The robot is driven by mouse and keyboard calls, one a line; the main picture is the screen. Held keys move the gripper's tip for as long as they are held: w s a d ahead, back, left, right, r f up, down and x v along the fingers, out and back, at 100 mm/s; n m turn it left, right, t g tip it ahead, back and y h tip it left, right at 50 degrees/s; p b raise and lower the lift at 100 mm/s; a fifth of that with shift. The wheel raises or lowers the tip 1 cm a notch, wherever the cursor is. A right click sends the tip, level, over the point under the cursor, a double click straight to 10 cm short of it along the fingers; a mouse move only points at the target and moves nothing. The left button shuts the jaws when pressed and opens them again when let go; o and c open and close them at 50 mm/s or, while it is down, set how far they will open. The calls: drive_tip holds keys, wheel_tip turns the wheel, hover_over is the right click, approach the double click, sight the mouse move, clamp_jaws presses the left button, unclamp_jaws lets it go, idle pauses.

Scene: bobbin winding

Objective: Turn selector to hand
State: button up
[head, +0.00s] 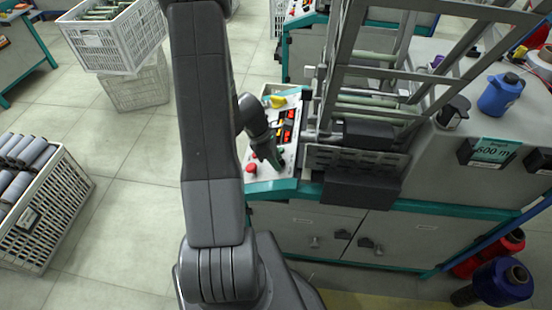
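The control panel (290,163) is a light sloped plate with teal edging on the front left of the winding machine. It has red lit displays (288,125), a red round button (251,168) at its near left and a yellow part (276,101) at its far end. My gripper (277,163) is dark and points down over the panel's near half, close to or touching its face. A green part shows beside it. I cannot make out the selector or its setting; my arm and gripper cover part of the panel. The fingers are too small and dark to read.
A metal frame with rods (365,100) rises just right of the panel. A blue container (500,94) and a "600 m" display (491,152) are farther right. Crates stand at left, one with grey bobbins (22,160). Red and blue spools (503,282) lie at lower right.

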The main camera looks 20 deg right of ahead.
clamp_jaws()
drive_tip(key=shift+r+n+p, duration=0.25)
drive_tip(key=shift+n+p, duration=0.65)
drive_tip(key=shift+p, duration=0.05)
drive_tip(key=shift+f+n+p, duration=0.2)
drive_tip(key=shift+n+p, duration=0.5)
drive_tip(key=shift+n, duration=0.7)
unclamp_jaws()
drive_tip(key=p+v, duration=0.2)
drive_tip(key=v, duration=1.1)
drive_tip(key=shift+w+r, duration=0.3)
drive_tip(key=shift+r, duration=0.1)
drive_tip(key=shift+f, duration=0.1)
